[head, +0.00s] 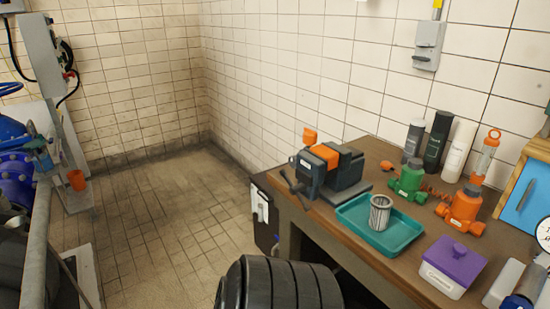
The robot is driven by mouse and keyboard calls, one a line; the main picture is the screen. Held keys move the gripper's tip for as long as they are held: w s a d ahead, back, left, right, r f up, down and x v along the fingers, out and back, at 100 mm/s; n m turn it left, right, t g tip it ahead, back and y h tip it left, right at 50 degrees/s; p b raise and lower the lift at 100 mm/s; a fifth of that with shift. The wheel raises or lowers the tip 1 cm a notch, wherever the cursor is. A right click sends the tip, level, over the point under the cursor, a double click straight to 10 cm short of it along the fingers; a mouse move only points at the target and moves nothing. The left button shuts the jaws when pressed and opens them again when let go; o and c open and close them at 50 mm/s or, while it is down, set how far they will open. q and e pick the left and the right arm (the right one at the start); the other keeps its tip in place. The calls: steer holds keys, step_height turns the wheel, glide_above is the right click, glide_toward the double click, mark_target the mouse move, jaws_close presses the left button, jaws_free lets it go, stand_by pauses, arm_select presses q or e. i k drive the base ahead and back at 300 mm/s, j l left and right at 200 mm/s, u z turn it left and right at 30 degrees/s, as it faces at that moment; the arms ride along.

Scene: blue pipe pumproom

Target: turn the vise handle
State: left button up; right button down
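A dark grey vise (341,168) stands at the far left corner of the brown workbench (375,255). Its jaws hold or touch an orange block (326,154), and a smaller orange piece (310,136) shows at its back left. The vise handle (291,183) is a dark bar at the front left of the vise, slanting over the bench edge. Neither of my grippers shows in the head view, so nothing of mine is seen touching the handle.
A teal tray (352,217) with a metal strainer (380,212) lies right of the vise. Green (411,180) and orange (463,210) valve-like bodies, several bottles and a purple-lidded box (453,265) crowd the bench. A black ribbed object (280,285) stands before it. Tiled floor at left is clear.

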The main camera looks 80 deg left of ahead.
mark_target(296, 190)
steer(key=u, duration=2.6)
